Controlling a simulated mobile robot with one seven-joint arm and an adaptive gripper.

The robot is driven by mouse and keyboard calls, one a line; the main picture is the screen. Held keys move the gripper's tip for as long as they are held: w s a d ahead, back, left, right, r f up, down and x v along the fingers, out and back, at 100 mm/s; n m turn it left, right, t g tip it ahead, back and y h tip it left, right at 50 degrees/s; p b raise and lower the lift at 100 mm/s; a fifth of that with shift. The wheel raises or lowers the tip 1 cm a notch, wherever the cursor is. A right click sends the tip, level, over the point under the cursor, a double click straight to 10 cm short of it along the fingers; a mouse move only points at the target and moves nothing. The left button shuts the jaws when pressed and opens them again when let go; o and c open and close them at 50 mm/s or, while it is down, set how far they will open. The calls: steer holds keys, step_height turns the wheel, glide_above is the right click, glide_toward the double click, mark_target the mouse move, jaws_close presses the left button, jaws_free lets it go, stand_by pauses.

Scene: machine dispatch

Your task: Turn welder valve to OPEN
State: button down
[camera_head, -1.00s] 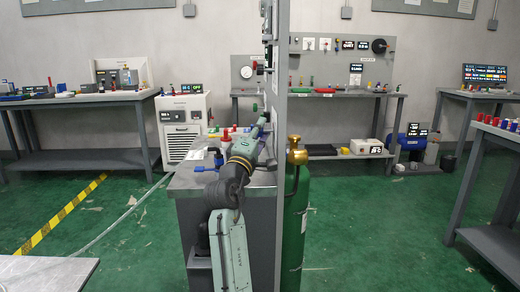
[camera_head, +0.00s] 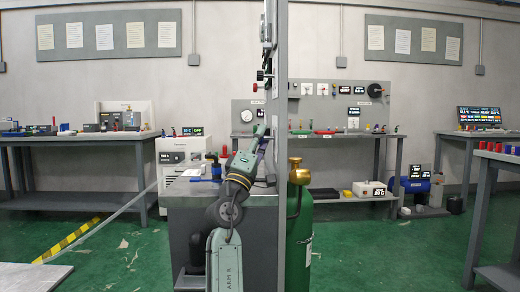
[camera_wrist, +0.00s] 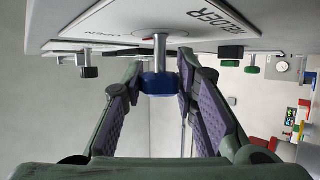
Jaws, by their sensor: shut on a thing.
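In the wrist view the welder valve is a blue knob (camera_wrist: 158,84) on a silver stem, standing out from a panel (camera_wrist: 100,22) with a white plate. The plate's lettering is partly visible, ending in "ELDER", with smaller print beside the stem. My gripper (camera_wrist: 160,88) is shut on the blue knob, one finger on each side. In the head view my gripper (camera_head: 266,136) is at the edge-on grey panel (camera_head: 281,110), and the valve itself is hidden there. The knob's turned position cannot be told.
Other knobs, one black (camera_wrist: 88,72) and one green (camera_wrist: 252,70), stand out from the panel on either side of my gripper. A green gas cylinder (camera_head: 298,240) with a brass top stands right of the panel. A grey bench (camera_head: 190,200) lies below my arm.

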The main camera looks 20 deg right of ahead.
stand_by(0.4)
steer(key=c, duration=1.2)
jaws_free()
steer(key=shift+c, duration=0.2)
steer(key=shift+s+a+f, duration=0.15)
steer(key=shift+a+f, duration=0.05)
steer(key=s+a, duration=0.8)
steer(key=a, duration=0.1)
steer(key=shift+s+f, duration=0.2)
steer(key=shift+s, duration=0.1)
